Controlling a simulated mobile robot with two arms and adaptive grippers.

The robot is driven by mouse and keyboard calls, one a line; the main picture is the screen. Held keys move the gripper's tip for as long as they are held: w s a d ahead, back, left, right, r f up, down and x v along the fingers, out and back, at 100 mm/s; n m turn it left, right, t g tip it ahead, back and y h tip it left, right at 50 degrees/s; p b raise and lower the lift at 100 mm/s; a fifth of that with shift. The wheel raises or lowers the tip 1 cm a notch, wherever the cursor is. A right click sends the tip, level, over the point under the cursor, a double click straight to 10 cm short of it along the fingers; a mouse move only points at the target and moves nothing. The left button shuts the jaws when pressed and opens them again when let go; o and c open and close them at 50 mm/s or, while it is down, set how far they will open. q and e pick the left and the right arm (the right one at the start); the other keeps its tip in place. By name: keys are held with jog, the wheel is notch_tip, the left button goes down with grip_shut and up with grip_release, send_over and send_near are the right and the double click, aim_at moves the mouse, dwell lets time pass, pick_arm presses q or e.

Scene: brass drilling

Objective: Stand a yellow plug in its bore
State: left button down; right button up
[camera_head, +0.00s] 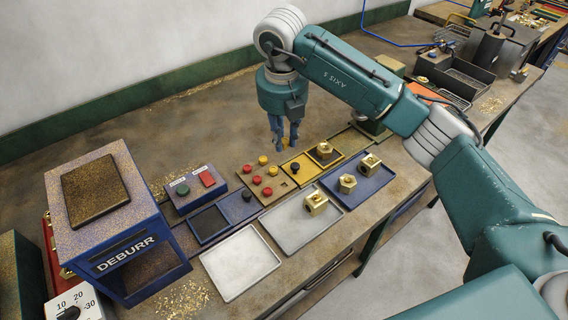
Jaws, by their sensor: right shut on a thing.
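My right gripper (284,137) reaches down over the bench with its blue fingers closed. A small yellow piece shows between the fingertips and looks like a yellow plug; the fingers hide most of it. Just left of and below it is a tan plug board (281,189). I cannot make out the held plug's bore. My left gripper is not in view.
A yellow tray (309,174) with a black knob and a brass block adjoins the board. A blue tray (365,190) holds brass parts. A grey tray (290,228) and an empty pale tray (240,264) lie in front. The DEBURR box (120,258) stands left.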

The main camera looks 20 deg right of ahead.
aim_at(284, 141)
notch_tip(284, 141, up, 5)
jog(key=shift+r, duration=0.1)
jog(key=shift+r+p, duration=0.75)
jog(key=shift+r, duration=0.8)
jog(key=shift+f, duration=0.15)
